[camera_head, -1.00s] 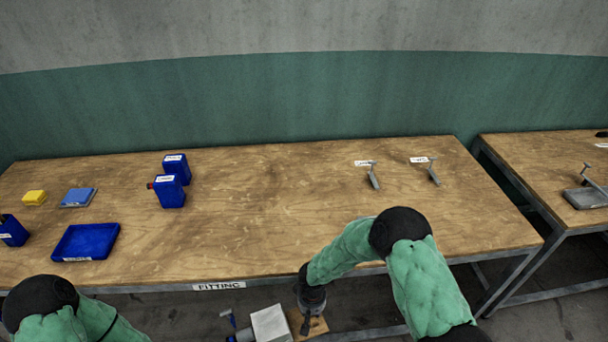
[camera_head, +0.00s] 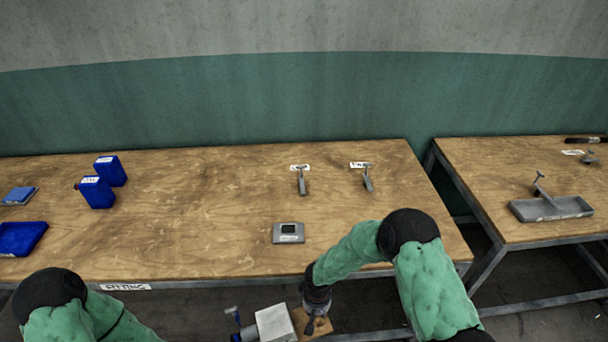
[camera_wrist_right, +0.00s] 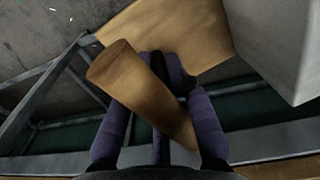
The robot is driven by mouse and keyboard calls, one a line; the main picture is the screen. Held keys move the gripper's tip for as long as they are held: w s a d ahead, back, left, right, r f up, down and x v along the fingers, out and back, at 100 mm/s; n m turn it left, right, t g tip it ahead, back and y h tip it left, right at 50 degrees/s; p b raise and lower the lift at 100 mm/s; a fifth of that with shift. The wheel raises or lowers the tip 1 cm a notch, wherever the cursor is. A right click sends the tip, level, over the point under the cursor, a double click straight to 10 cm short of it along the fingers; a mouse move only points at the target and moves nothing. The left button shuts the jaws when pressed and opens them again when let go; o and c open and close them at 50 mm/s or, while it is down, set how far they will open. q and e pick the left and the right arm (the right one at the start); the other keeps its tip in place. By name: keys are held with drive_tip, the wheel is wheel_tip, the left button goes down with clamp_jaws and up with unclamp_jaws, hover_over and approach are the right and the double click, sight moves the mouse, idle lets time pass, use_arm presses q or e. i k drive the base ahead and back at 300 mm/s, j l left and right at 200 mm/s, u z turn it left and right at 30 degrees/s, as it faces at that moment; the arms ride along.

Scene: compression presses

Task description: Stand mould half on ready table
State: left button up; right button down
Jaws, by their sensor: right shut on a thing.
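My right gripper (camera_head: 317,318) is low in front of the long wooden table (camera_head: 200,235), below its front edge. In the right wrist view its fingers (camera_wrist_right: 162,120) are shut on a tan cylinder (camera_wrist_right: 125,65), which lies tilted across them. Whether this cylinder is part of a mould half cannot be told. No table in view is legibly marked as the ready table.
A pale box (camera_head: 274,324) and a tan board (camera_head: 322,330) are beside the right gripper. Two grey tools (camera_head: 301,183) (camera_head: 368,182), blue containers (camera_head: 98,193) and blue trays (camera_head: 20,238) are on the long table. A second table (camera_head: 480,185) bears a grey tray (camera_head: 525,212).

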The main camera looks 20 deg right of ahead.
sight(580, 184)
drive_tip(key=k+l, duration=0.1)
drive_tip(key=l, duration=0.5)
drive_tip(key=k+l, duration=0.1)
drive_tip(key=l, duration=0.55)
drive_tip(key=k+l, duration=0.1)
drive_tip(key=l, duration=0.5)
drive_tip(key=k+l, duration=0.15)
drive_tip(key=l, duration=0.5)
drive_tip(key=k+l, duration=0.1)
drive_tip(key=l, duration=0.5)
drive_tip(key=k+l, duration=0.1)
drive_tip(key=l, duration=0.55)
drive_tip(key=k+l, duration=0.1)
drive_tip(key=l, duration=0.5)
drive_tip(key=k+l, duration=0.1)
drive_tip(key=l, duration=0.5)
